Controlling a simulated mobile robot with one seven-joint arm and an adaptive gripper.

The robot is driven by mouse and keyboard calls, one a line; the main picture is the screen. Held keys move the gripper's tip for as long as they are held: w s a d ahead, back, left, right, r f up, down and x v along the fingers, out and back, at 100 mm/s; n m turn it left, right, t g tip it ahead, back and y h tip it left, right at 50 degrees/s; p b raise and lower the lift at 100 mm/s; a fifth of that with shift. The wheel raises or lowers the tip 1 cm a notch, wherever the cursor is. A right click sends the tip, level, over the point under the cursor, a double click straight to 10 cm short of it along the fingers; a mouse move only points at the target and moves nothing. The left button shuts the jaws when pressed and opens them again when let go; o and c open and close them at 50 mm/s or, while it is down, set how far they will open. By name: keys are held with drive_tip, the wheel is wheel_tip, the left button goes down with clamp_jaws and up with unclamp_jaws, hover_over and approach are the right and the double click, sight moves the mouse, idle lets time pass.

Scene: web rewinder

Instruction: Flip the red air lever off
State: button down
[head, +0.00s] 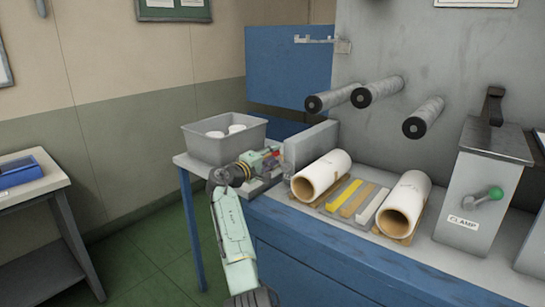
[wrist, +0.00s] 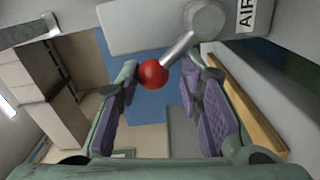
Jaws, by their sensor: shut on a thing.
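The red air lever shows in the wrist view as a red ball knob (wrist: 152,74) on a short metal rod (wrist: 178,48). The rod runs up and right to a round grey pivot on a grey housing, beside a label (wrist: 246,12) reading AIR. My gripper (wrist: 166,74) has its purple-padded fingers on both sides of the lever and is shut on it. The knob is close to the left fingertip, and the rod passes near the right one. In the head view my gripper (head: 270,157) is at the left end of the machine; the lever is mostly hidden there.
A grey bin (head: 225,133) with white rolls stands behind my gripper. To the right are a grey upright plate (head: 312,147), two white rolls on the bench, colored bars (head: 345,194) and a clamp box (head: 478,203) with a green knob.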

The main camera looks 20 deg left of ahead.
drive_tip(key=c, duration=1.3)
unclamp_jaws()
drive_tip(key=shift+w+d+f, duration=0.1)
drive_tip(key=shift+d+f, duration=0.1)
drive_tip(key=shift+d, duration=0.25)
drive_tip(key=shift+o, duration=1)
drive_tip(key=shift+a, duration=0.15)
drive_tip(key=shift+a+r, duration=0.1)
drive_tip(key=v, duration=1.2)
